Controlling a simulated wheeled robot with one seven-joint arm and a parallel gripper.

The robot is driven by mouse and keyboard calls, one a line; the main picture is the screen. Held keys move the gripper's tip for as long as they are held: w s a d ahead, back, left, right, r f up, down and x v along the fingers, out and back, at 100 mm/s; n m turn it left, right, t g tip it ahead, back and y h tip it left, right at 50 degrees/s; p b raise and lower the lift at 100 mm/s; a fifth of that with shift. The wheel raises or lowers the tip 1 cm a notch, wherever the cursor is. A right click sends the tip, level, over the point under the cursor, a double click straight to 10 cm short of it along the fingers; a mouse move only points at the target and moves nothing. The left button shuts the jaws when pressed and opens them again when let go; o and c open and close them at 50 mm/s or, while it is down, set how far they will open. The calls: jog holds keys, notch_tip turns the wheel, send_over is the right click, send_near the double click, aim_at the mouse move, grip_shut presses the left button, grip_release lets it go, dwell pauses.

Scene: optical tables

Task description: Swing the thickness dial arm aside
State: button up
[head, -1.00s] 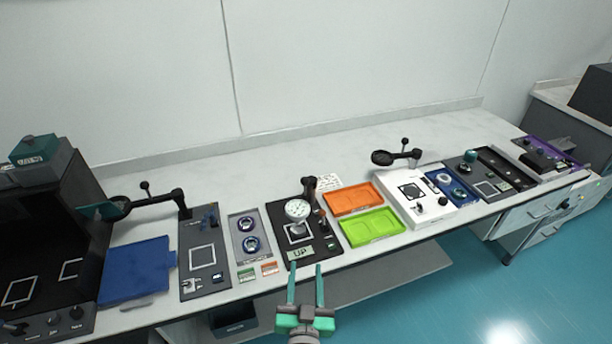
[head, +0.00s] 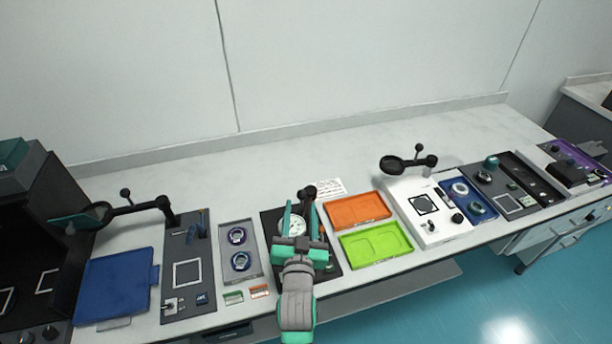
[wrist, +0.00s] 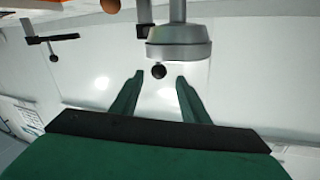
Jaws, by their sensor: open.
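The thickness dial (head: 292,225) has a round white face and sits on a dark arm from a black post (head: 308,192), above a black base plate (head: 268,222). My gripper (head: 301,206) is at the dial, its teal fingers apart, and hides part of the dial and plate. In the wrist view the dial's grey round body (wrist: 180,45) is just beyond my open fingers (wrist: 160,78). A small dark ball knob (wrist: 158,71) shows between the fingertips. I cannot tell whether anything touches it.
An orange tray (head: 358,210) and a green tray (head: 375,245) lie right of the plate. A grey holder with two round parts (head: 222,262) is on the left. A white station (head: 425,232) with a black swing arm (head: 395,164) stands further right.

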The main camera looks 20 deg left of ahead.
jog(key=x, duration=1)
jog(key=shift+w, duration=0.15)
jog(key=shift+d, duration=0.1)
grip_shut()
